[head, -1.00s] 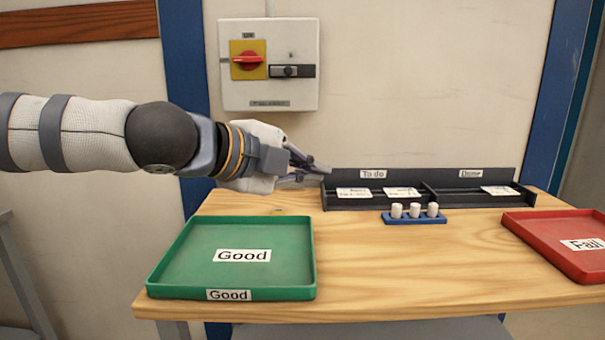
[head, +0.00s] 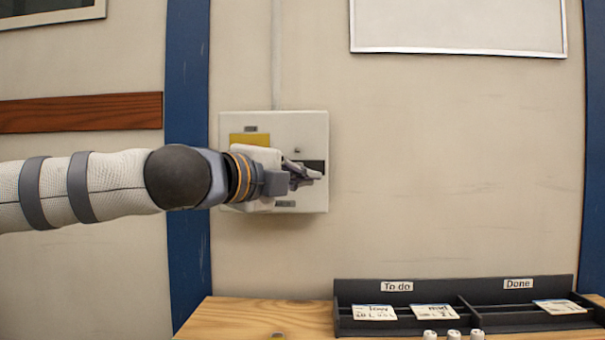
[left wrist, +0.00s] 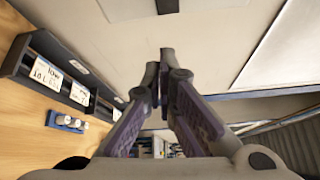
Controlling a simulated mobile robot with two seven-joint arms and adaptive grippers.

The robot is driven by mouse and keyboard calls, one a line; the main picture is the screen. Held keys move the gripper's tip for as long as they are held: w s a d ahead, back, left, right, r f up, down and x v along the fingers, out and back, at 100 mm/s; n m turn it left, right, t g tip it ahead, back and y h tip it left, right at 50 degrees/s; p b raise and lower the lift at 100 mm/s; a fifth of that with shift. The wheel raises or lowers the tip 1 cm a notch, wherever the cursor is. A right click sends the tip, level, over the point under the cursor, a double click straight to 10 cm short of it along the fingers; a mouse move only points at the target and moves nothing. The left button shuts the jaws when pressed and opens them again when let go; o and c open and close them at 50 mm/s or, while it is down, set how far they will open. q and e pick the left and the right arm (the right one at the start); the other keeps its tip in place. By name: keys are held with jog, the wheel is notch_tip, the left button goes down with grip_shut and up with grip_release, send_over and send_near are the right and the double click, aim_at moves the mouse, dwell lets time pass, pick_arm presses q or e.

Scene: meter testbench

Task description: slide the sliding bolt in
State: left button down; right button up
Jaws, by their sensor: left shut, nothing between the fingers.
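The sliding bolt (head: 314,164) is a dark bar on the white switch box (head: 317,132) on the wall in the head view. My left gripper (head: 318,175) is in front of the box's right half and hides most of the bolt; I cannot tell whether it touches it. Its fingers point right. The left wrist view shows the fingers (left wrist: 160,70) closed together at the tips with nothing between them. The bolt is not visible there. The red knob is hidden behind my gripper; part of its yellow plate (head: 250,139) shows. My right gripper is not in view.
Below on the wooden table (head: 255,314) stands a black rack (head: 455,289) with To do and Done labels and several cards. White pegs (head: 452,334) sit at its front. A white-framed board (head: 458,27) hangs at upper right. The wall right of the box is clear.

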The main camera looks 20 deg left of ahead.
pick_arm(q)
jog(key=w+a+p, duration=0.2)
jog(key=w, duration=0.4)
jog(key=shift+w, duration=0.25)
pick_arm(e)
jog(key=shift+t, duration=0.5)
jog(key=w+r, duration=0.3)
pick_arm(q)
jog(key=shift+r, duration=0.15)
